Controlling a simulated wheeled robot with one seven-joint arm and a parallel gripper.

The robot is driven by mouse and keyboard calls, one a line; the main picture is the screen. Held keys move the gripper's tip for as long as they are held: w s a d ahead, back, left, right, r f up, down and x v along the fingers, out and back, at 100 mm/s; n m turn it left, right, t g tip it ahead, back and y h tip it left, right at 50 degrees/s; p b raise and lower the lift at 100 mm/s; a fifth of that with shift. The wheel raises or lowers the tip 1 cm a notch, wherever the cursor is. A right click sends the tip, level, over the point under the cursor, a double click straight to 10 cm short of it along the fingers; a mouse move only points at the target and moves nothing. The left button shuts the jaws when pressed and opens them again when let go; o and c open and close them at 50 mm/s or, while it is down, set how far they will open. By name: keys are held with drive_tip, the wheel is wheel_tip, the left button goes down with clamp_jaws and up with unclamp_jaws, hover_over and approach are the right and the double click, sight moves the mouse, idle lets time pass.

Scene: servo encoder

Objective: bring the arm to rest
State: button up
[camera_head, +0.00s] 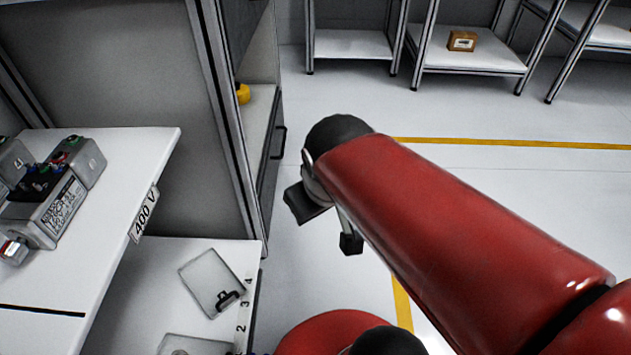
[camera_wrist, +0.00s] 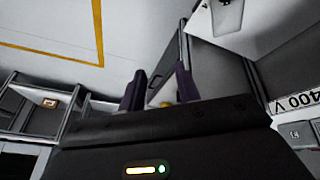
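In the wrist view the two dark fingers of my gripper (camera_wrist: 160,75) stand apart with a clear gap and nothing held between them. In the head view my red arm reaches from the lower right to the middle, over open floor. Its far end, with dark parts hanging below, is to the right of the workbench and cabinet and touches nothing that I can see.
At left is a white bench top (camera_head: 130,165) with grey electrical units (camera_head: 62,210) and a "400 V" label (camera_head: 144,214). A lower shelf (camera_head: 140,270) holds a clipboard-like plate (camera_head: 212,283). Racks stand behind; one holds a brown box (camera_head: 462,41). Floor at right is free.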

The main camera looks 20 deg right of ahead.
drive_tip(key=s, duration=0.1)
drive_tip(key=s+r+m, duration=0.1)
drive_tip(key=s+m, duration=0.1)
drive_tip(key=shift+s+d+r+t+y, duration=0.1)
drive_tip(key=shift+d+r+t+y, duration=0.05)
drive_tip(key=shift+r+t+y, duration=0.2)
wheel_tip(320, 180, up, 5)
drive_tip(key=p, duration=0.4)
drive_tip(key=shift+f, duration=0.15)
idle(0.4)
